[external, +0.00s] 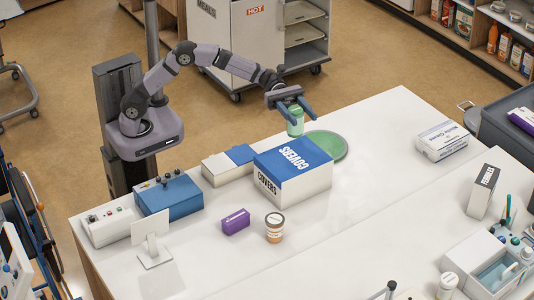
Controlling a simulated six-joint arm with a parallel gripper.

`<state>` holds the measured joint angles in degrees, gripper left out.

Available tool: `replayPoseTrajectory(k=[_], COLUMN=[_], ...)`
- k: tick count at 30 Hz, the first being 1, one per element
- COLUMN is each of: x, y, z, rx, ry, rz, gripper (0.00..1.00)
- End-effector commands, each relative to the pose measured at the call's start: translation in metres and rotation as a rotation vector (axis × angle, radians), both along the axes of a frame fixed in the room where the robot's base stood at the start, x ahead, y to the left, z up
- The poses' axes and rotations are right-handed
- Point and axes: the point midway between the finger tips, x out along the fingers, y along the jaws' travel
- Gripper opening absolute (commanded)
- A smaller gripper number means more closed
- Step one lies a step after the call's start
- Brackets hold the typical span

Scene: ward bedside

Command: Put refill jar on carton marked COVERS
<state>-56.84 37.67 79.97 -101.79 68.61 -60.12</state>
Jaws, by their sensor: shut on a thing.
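The carton marked COVERS (283,188) stands on the white table, with a blue top and white sides. My gripper (294,108) is shut on a small green jar (296,122) and holds it upright, fingers pointing down. I take this to be the refill jar; no label on it can be read. The jar shows just beyond the carton's far edge, beside the round green mat (340,142). A single view does not show clearly how high it hangs.
A white and blue box (222,168) lies left of the carton. A purple box (236,221) and an orange-labelled jar (274,236) stand in front. A blue control box (168,196) is farther left.

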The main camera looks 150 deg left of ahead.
Motion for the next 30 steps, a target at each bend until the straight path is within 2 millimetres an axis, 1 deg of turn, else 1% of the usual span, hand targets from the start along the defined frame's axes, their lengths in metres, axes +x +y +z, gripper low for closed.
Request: replayPoseTrajectory(k=[2,5,8,12,16,19,25,30], x=[0.0,0.0,0.0,0.0,0.0,0.0,0.0,0.0], y=[-0.001,-0.001,-0.001,-0.001,-0.001,-0.001,-0.001,0.0], z=[0.002,-0.004,-0.017,-0.039,-0.054,-0.059,-0.063,-0.08], rx=[0.002,0.0,-0.002,-0.003,-0.001,0.002,0.001,-0.003], ry=[-0.002,-0.001,-0.001,0.0,-0.002,-0.003,-0.002,-0.001], rz=[-0.005,-0.005,-0.004,-0.003,-0.003,-0.003,-0.003,-0.002], gripper=[0.16,0.16,0.16,0.16,0.16,0.16,0.16,0.16])
